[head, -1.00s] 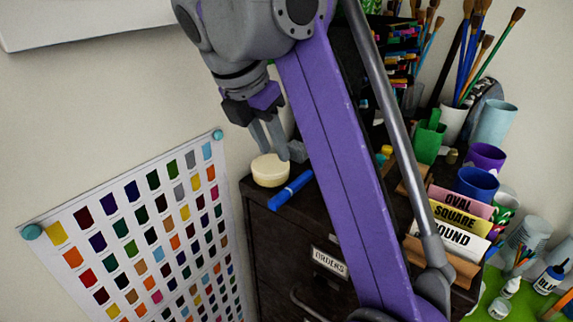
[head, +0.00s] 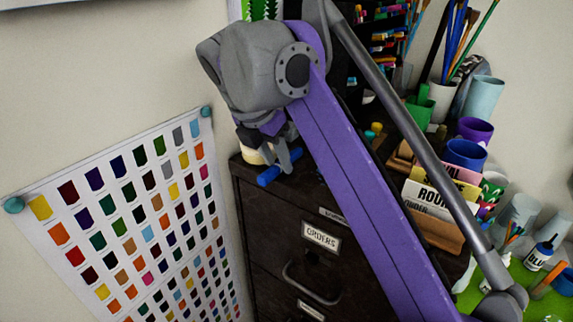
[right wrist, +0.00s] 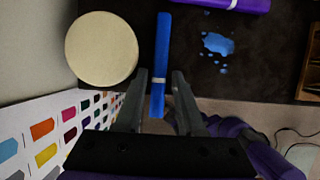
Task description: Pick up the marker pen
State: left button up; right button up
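The marker pen is blue (head: 267,178) and lies on the left end of the dark cabinet top, partly hidden by my gripper in the head view. In the right wrist view the pen (right wrist: 160,60) runs lengthwise with a pale band near its lower end. My right gripper (head: 277,163) is just above it with its fingers pointing down. In the right wrist view the gripper (right wrist: 159,76) is open, with a finger on each side of the pen and gaps between. My left gripper is out of view.
A round cream-coloured disc (right wrist: 101,48) sits close left of the pen. Blue spots (right wrist: 219,44) mark the dark top (right wrist: 265,70) to the right, and a purple item (right wrist: 240,4) lies at its far side. A colour chart (head: 140,225) hangs on the wall.

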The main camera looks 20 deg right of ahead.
grip_shut()
dwell(0.4)
